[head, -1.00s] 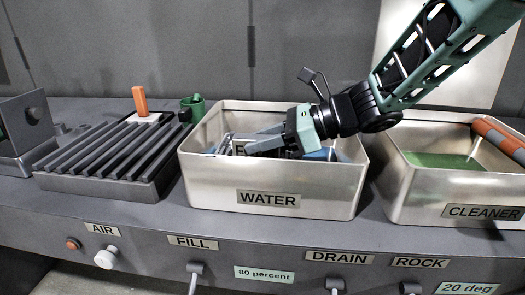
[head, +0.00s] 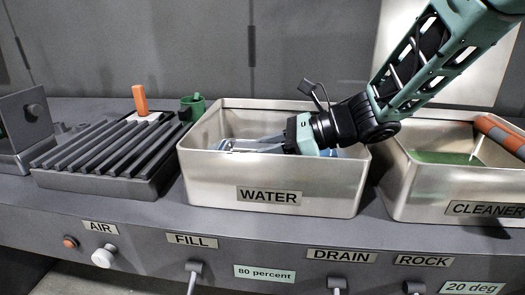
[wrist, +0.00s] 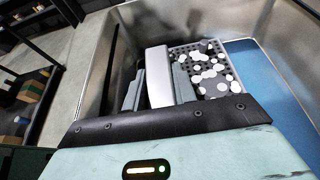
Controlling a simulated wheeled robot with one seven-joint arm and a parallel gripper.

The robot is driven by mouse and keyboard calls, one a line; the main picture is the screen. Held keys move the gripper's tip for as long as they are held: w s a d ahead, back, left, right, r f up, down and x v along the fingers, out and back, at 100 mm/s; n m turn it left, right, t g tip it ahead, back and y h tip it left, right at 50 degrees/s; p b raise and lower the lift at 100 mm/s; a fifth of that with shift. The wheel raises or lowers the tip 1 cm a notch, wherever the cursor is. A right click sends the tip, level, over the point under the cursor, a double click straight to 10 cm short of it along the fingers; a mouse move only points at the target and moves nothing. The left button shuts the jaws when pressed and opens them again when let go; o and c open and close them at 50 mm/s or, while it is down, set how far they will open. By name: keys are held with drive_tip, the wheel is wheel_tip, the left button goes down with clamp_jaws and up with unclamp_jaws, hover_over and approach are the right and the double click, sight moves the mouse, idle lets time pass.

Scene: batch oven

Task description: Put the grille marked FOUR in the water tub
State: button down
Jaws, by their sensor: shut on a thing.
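The water tub (head: 205,187) is a metal box with the label WATER on its front. My gripper (head: 250,145) reaches down inside it, lower than the rim. In the wrist view my gripper (wrist: 157,92) is shut on the pale edge bar of a grille (wrist: 214,90). The grille is a dark perforated plate with white spots, and it is inside the tub. Only a pale bit of the grille (head: 222,146) shows in the head view; its marking cannot be read now. Blue water (wrist: 258,80) shows beside the grille. Whether the grille touches the bottom is hidden.
The cleaner tub (head: 405,190) with green liquid stands on the right, an orange-striped tube (head: 500,138) over it. Knobs and levers line the counter front.

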drive_tip(key=shift+s+f, duration=0.15)
drive_tip(key=shift+f, duration=0.3)
drive_tip(key=c, duration=1.1)
unclamp_jaws()
drive_tip(key=shift+f, duration=0.2)
drive_tip(key=shift+r, duration=0.1)
drive_tip(key=shift+r+p, duration=0.5)
drive_tip(key=shift+p, duration=0.2)
drive_tip(key=shift+d+r, duration=0.25)
drive_tip(key=v, duration=0.6)
drive_tip(key=shift+d+r, duration=0.35)
drive_tip(key=shift+d, duration=0.1)
